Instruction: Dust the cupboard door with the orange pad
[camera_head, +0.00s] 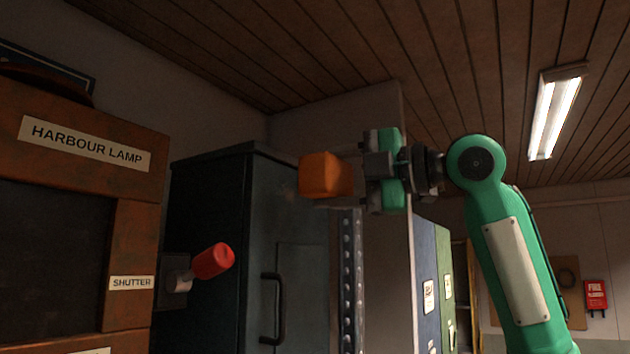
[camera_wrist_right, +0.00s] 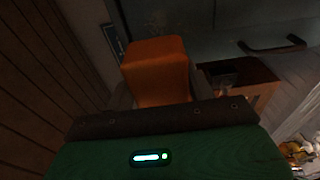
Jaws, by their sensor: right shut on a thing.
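The orange pad (camera_head: 326,175) is a small block held by my right gripper (camera_head: 352,176) at the upper part of the dark cupboard. It also shows in the right wrist view (camera_wrist_right: 158,68), between the fingers. The dark cupboard door (camera_head: 288,225) stands behind and below the pad, with a curved black handle (camera_head: 272,308) low on it. The handle also shows in the right wrist view (camera_wrist_right: 272,45). I cannot tell whether the pad touches the door. My left gripper is not in view.
At the left stands a rusty orange cabinet (camera_head: 136,232) labelled HARBOUR LAMP, with a red-knobbed shutter lever (camera_head: 213,261) sticking out towards the cupboard. Blue and green panels (camera_head: 424,285) stand to the right, behind my arm. A red box (camera_head: 596,295) hangs on the far wall.

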